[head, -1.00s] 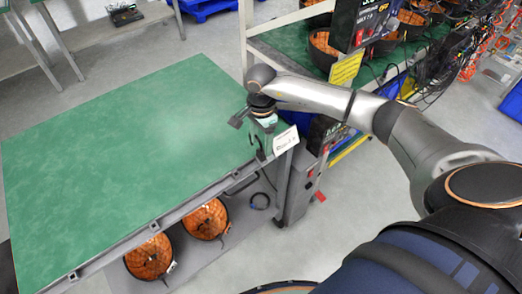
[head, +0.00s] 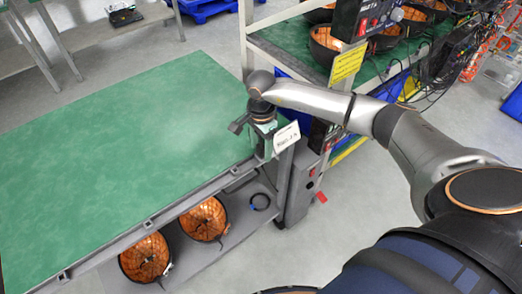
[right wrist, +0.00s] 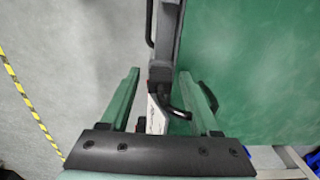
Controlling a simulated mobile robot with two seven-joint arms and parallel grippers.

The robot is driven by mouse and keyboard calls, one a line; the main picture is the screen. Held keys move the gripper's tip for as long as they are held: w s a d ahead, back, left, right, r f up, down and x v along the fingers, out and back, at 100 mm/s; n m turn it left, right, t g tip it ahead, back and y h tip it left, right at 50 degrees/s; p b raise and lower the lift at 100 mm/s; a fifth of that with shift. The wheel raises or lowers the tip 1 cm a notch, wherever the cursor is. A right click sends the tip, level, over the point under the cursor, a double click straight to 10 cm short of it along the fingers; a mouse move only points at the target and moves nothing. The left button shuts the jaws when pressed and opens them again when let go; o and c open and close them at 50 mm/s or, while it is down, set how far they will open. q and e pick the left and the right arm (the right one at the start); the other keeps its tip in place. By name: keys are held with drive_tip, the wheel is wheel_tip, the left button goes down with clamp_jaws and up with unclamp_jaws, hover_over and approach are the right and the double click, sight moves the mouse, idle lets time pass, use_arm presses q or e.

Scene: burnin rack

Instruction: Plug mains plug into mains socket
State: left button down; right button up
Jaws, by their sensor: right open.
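My right gripper (head: 264,138) is at the near right corner of the green-topped table (head: 120,140), pointing down. In the right wrist view its two green fingers (right wrist: 159,72) are apart. Between them lie a white label (right wrist: 156,115) and the table's grey edge, with a short black curved piece (right wrist: 181,113) beside the right finger. I cannot tell whether this piece belongs to the mains plug. Neither the plug nor the mains socket can be made out clearly. My left gripper is not in view.
Orange-lined black bowls (head: 204,219) sit on the lower shelf. A rack (head: 247,45) with a yellow sign (head: 347,64) stands behind my right arm. The tabletop is clear.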

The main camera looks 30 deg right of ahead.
idle(0.8)
clamp_jaws()
idle(0.5)
idle(0.8)
drive_tip(key=shift+r, duration=0.15)
drive_tip(key=shift+r+p, duration=1.7)
drive_tip(key=shift+r, duration=1.2)
